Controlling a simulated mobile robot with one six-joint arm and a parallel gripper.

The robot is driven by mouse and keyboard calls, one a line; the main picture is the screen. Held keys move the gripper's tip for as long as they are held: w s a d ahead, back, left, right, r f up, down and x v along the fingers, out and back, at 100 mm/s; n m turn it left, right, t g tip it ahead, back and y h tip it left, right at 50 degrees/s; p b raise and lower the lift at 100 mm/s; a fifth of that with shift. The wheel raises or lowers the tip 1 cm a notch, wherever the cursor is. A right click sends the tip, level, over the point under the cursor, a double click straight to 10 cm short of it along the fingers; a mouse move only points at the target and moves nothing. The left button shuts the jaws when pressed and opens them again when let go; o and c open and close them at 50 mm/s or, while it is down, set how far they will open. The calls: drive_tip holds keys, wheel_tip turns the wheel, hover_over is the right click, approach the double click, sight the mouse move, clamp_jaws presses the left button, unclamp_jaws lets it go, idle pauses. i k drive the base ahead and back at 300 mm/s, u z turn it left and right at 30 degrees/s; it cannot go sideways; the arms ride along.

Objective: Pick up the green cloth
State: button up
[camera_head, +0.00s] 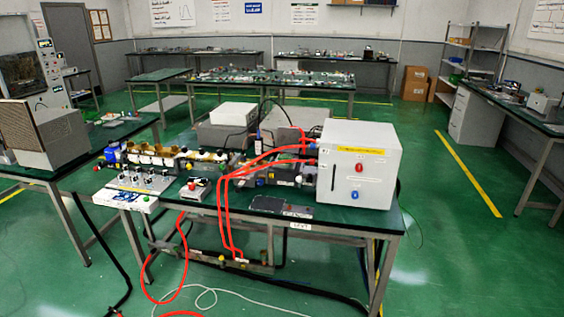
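I cannot make out a green cloth in the head view. Several table tops and the floor are green, so a flat green cloth would be hard to tell from them here. A small green item (456,78) sits low on the shelf rack at the back right, too small to identify. My gripper and arm are not in view.
A bench (340,224) in front carries a white cabinet (360,163), red cables (226,200) and electrical parts. Cables trail below it on the floor. More tables stand at left, back and right. Open green floor (460,260) lies to the right.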

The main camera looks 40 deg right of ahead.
sight(281, 157)
drive_tip(key=z, duration=0.05)
drive_tip(key=i, duration=1)
drive_tip(key=u, duration=0.05)
